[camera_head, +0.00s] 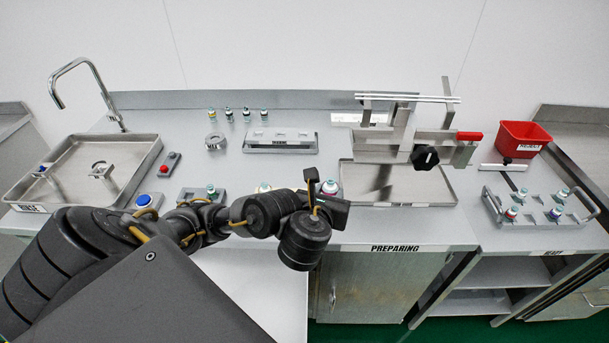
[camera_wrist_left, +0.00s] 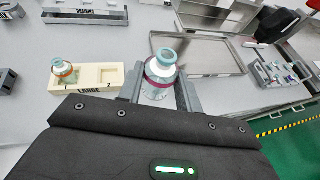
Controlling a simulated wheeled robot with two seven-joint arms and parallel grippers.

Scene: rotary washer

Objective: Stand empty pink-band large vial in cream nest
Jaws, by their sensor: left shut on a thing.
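My left gripper (camera_head: 322,190) is shut on a large vial (camera_head: 330,186) with a teal rim and a pink-red band. In the left wrist view this vial (camera_wrist_left: 158,73) is upright between the two fingers (camera_wrist_left: 159,93). The cream nest (camera_wrist_left: 87,87), marked LARGE, lies left of the gripper in that view. In the head view my arm hides most of the nest. My right gripper is not in view.
A shallow steel tray (camera_head: 440,197) lies behind the gripper, under a steel stand with a black knob (camera_head: 425,157). A draining rack (camera_head: 281,141) and small vials (camera_head: 246,114) stand farther back. A vial carrier (camera_head: 523,224) and red bin (camera_head: 523,138) are at right.

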